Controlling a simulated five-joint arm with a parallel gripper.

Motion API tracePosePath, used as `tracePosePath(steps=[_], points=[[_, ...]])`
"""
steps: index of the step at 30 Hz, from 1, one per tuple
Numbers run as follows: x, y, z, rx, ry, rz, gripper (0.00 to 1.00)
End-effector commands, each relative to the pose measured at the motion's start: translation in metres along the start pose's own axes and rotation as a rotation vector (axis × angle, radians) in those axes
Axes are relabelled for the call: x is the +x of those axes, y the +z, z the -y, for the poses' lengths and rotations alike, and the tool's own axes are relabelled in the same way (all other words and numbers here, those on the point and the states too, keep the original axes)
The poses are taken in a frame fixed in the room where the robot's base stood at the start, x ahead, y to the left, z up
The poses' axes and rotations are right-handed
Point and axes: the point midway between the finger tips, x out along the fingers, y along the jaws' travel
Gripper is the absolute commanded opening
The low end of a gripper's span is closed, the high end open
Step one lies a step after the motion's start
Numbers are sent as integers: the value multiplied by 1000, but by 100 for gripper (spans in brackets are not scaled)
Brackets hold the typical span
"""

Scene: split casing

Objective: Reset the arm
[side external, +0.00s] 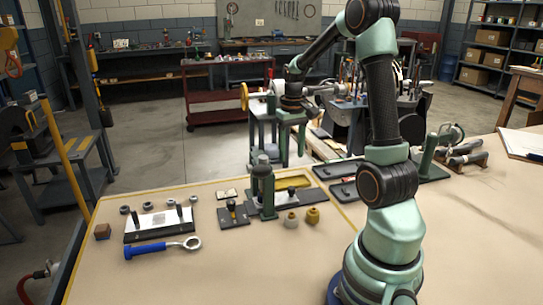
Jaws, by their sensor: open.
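My gripper (292,147) hangs from the raised arm with its fingers pointing down, open and empty. It is in the air near the back edge of the work table, above and behind the green press-like fixture (263,188). It touches nothing that I can see. A light plate with dark studs (158,222) lies at the left of the table, and a blue-handled ring wrench (162,248) lies in front of it.
Several nuts (146,205) lie behind the plate, and a brown block (102,231) is left of it. Dark trays (340,169) and a green stand (428,157) are farther right. The front table is clear.

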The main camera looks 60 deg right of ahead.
Motion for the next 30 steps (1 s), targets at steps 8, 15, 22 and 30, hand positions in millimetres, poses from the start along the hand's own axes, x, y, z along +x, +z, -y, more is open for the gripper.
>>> tracePosePath(steps=[8,15,22,30], points=[[-4,0,0,0,0,0,60],[-12,3,12,-27,2,-20,60],[-50,27,77,-171,-1,-134,60],[-88,90,156,-393,-50,-307,60]])
